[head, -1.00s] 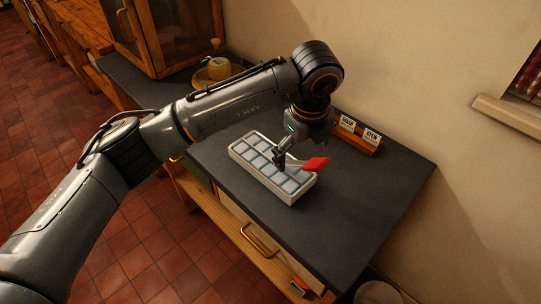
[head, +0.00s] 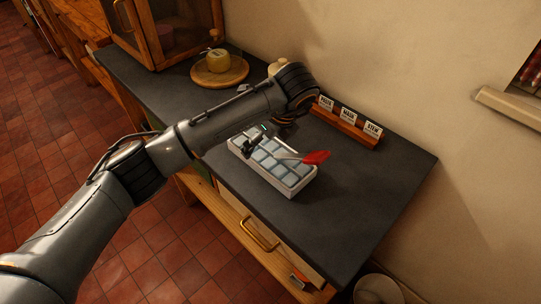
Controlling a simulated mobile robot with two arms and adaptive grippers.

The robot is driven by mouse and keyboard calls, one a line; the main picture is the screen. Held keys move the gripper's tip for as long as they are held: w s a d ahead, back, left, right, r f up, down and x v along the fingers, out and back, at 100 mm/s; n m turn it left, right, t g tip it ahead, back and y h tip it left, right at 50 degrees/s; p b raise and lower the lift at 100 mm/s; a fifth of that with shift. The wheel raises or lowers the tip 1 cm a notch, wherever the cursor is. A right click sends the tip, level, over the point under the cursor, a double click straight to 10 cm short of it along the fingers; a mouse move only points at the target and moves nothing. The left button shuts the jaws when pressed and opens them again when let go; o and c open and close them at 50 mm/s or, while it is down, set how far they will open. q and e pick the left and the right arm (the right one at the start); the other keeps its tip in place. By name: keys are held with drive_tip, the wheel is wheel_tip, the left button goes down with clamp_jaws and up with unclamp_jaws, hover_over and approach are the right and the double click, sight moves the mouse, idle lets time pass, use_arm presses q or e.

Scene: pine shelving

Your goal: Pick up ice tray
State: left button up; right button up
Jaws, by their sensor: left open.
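The ice tray (head: 290,191) is a white rectangular tray with rows of pale grey-blue compartments, lying flat on the dark counter. A utensil with a red head (head: 317,157) and a pale handle lies across the tray, its red end reaching past the tray's right edge. My left gripper (head: 255,140) is open at the tray's far left end, over or beside its rim. I cannot tell whether it touches the tray. The wrist and forearm hide part of the tray's back edge. My right gripper is not in view.
Behind the tray is a wooden rack (head: 345,128) with labelled cards. A round board (head: 219,74) with a yellow item stands at the back left, near a wooden cabinet (head: 166,30). The counter (head: 352,205) is clear to the right of the tray.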

sight(261, 146)
use_arm(q)
drive_tip(key=x, duration=0.3)
drive_tip(key=shift+w+a+f, duration=0.1)
drive_tip(key=shift+f, duration=0.15)
drive_tip(key=shift+r, duration=0.1)
drive_tip(key=c, duration=1.5)
drive_tip(key=shift+r, duration=0.1)
